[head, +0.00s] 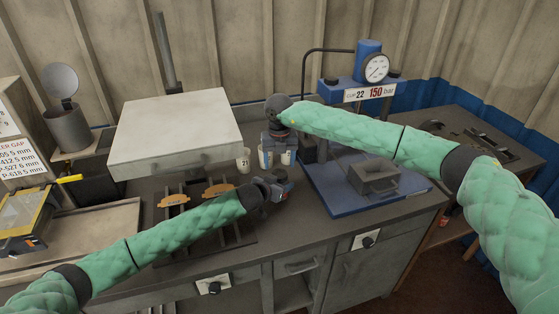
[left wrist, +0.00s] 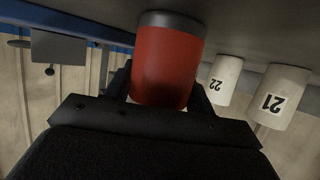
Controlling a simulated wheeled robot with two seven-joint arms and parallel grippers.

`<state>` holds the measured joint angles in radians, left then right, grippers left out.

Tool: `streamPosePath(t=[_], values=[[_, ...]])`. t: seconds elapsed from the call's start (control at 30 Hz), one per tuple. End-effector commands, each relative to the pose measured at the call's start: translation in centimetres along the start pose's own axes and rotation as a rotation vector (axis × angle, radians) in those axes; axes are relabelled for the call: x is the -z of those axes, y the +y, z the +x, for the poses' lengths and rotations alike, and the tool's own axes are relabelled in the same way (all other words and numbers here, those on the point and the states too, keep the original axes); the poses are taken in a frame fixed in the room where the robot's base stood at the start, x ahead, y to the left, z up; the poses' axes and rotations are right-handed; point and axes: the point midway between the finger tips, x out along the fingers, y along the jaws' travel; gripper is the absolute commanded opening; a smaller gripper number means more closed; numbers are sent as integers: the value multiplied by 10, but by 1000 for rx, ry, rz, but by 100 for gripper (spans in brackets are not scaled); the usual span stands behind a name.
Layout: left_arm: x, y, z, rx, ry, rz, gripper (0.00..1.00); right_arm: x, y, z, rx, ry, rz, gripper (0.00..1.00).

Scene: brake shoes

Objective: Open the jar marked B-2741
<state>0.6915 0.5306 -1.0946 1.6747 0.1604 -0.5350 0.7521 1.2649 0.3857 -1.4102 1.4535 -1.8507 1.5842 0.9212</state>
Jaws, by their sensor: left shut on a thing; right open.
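In the left wrist view, which is upside down, a red jar (left wrist: 167,62) with a dark grey band at its counter end stands between the fingers of my left gripper (left wrist: 165,95). The left gripper is shut on it. No B-2741 marking is readable on the side I see. In the head view my left gripper (head: 281,187) is low over the counter's front part, and the jar is mostly hidden there. My right gripper (head: 279,155) is open, pointing down behind it, close to white cups; its fingertips are hard to make out.
A white cup marked 21 (head: 243,160) stands left of my right gripper; a cup marked 22 (left wrist: 223,80) shows in the wrist view. A blue press with a gauge (head: 376,67) stands right.

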Motion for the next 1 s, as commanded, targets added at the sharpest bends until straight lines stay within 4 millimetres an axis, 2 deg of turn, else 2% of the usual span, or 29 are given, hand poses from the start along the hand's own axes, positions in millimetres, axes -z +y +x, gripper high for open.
streamPosePath(t=[0.07,0.2,0.5,0.7,1.0], values=[[1,0,0,0,1,0,0,2,4,3,-14,6,1,67],[1,0,0,0,1,0,0,0,13,-13,-55,-5,26,67],[1,0,0,0,1,0,0,-4,6,-38,-34,-12,344,67],[1,0,0,0,1,0,0,-2,0,-39,-5,-8,526,67],[1,0,0,0,1,0,0,-1,0,-33,0,-5,597,67]])
